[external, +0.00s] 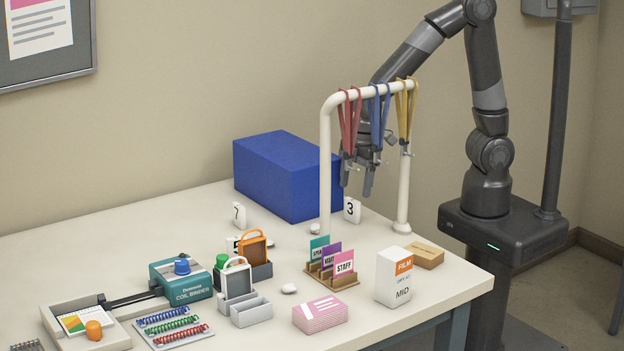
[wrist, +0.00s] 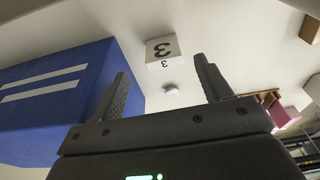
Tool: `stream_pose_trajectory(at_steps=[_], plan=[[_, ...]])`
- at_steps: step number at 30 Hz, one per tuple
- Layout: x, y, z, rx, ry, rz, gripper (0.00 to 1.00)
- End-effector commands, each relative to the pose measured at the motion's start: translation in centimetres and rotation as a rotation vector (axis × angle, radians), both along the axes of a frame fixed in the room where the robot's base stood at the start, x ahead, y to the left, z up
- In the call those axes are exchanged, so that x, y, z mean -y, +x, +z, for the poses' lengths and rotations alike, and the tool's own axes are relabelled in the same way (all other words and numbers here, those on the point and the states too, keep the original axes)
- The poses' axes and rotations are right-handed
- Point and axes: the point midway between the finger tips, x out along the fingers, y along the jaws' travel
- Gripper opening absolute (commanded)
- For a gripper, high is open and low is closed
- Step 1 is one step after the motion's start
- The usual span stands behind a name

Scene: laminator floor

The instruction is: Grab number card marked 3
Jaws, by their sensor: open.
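The number card marked 3 (external: 352,210) is a small white block with a black 3, standing on the table just right of the blue box. In the wrist view the card (wrist: 163,51) appears beyond the fingertips and between them, with nothing touching it. My gripper (external: 357,185) is open and empty, fingers pointing down, above and close to the card behind the lanyard rack. Its two dark fingers also show in the wrist view (wrist: 160,80).
A large blue box (external: 285,175) stands left of the card. A white rack (external: 325,160) with red, blue and yellow lanyards rises in front of my arm. Another card, marked 7 (external: 239,214), stands farther left.

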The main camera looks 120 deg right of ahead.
Motion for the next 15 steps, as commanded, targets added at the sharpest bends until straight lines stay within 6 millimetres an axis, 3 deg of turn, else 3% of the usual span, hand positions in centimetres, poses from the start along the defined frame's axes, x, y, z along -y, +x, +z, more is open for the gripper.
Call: stream_pose_trajectory(at_steps=[15], plan=[[-0.5, 1.2, -4.9, -0.002, 0.001, 0.001, 0.71]])
